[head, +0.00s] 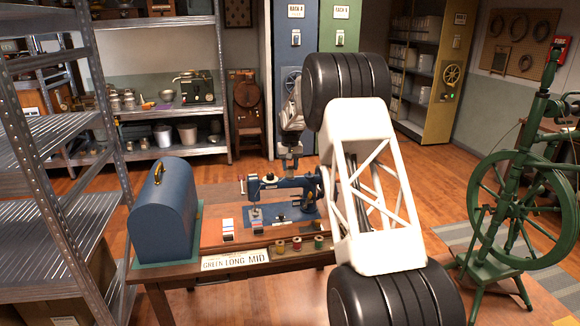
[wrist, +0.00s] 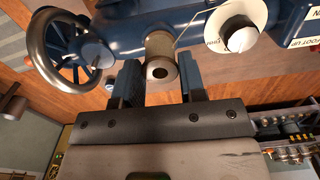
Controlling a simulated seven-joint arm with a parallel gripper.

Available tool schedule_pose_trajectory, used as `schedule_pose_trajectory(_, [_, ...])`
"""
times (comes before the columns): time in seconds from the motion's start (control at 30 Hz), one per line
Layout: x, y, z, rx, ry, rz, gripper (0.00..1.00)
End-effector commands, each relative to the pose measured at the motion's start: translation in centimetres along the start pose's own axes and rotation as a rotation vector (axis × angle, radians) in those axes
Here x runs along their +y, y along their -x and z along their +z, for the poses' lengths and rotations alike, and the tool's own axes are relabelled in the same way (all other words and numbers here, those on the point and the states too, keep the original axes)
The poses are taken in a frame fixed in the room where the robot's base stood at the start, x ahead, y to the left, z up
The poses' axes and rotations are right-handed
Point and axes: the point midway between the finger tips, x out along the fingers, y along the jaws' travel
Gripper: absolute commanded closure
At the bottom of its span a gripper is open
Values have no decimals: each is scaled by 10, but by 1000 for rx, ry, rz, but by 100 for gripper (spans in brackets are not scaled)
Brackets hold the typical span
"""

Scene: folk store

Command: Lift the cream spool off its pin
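The cream spool (wrist: 160,60) shows in the wrist view as a pale cylinder with a dark centre hole, seen end-on, at the blue sewing machine. A thin thread runs from it toward the white dial. Its pin is not distinguishable. My gripper (wrist: 162,82) has one blue finger on either side of the spool, with narrow gaps beside it; the fingers look open and I see no clear contact. In the head view my gripper (head: 290,163) points down just above the sewing machine (head: 285,192); the cream spool cannot be made out there.
The machine's handwheel (wrist: 62,38) and white dial (wrist: 238,35) flank the spool. On the table (head: 225,258) are a blue domed case (head: 163,215), a sign (head: 236,260) and several spools, including a red one (head: 297,243) and a green one (head: 319,242). A green spinning wheel (head: 520,205) stands right.

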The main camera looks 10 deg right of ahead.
Motion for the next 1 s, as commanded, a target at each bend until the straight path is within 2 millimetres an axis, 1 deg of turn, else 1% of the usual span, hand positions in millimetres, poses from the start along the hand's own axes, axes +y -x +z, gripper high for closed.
schedule_pose_trajectory(0.53, [0,2,0,0,0,0,75])
schedule_pose_trajectory(1.0, [0,20,0,1,0,0,75])
